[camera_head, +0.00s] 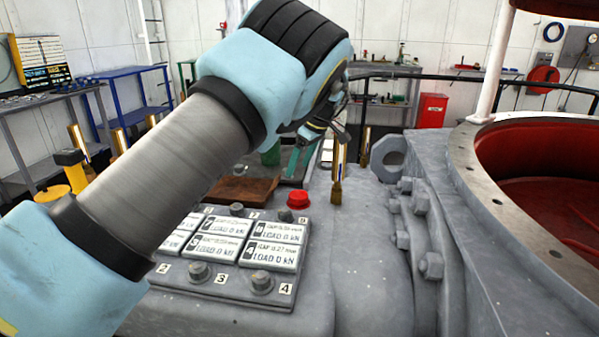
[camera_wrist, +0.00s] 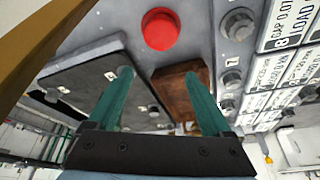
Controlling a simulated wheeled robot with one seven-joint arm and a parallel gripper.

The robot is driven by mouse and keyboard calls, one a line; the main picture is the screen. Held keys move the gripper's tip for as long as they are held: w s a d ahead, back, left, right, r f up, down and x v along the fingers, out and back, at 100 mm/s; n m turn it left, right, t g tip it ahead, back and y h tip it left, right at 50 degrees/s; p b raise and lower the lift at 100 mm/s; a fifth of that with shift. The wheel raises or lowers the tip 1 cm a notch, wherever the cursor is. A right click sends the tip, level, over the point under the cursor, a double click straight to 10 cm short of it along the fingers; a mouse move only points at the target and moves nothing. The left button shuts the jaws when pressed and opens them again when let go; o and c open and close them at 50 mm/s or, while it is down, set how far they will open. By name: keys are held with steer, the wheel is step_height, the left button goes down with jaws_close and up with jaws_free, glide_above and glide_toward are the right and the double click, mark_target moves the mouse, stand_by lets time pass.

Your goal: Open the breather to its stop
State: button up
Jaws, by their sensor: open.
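No part is labelled as the breather, so I cannot tell which it is. A round red cap (camera_head: 298,199) stands on the grey machine top beside the numbered load panel (camera_head: 190,274). It also shows in the wrist view (camera_wrist: 160,29), beyond my fingertips. My gripper (camera_wrist: 158,76) has two teal fingers standing apart with nothing held between them. In the head view my gripper (camera_head: 300,157) is partly hidden by my wrist and lies behind the red cap. A brown block (camera_head: 246,189) lies beside the cap, and in the wrist view it sits near the right fingertip.
An upright brass post (camera_head: 337,176) stands just right of the cap. Grey bolts and a lug (camera_head: 388,158) line the machine's right side. A large red-lined round opening (camera_head: 540,190) is at the right. A dark plate (camera_wrist: 85,87) lies by the left finger.

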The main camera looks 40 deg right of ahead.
mark_target(299, 194)
steer(key=s+a+m+g+h+p, duration=0.1)
steer(key=s+a+m+h+p, duration=0.2)
steer(key=m+p, duration=0.7)
steer(key=w+d+f+m, duration=0.1)
steer(key=f, duration=0.2)
steer(key=w+d+f+m+h, duration=0.1)
steer(key=f, duration=0.2)
steer(key=w+f+b, duration=0.1)
steer(key=f, duration=0.2)
steer(key=shift+w+d+f+m+h, duration=0.1)
steer(key=shift+w+d+m+h, duration=0.2)
steer(key=shift+d+m, duration=0.1)
steer(key=shift+s, duration=0.1)
steer(key=c, duration=1.1)
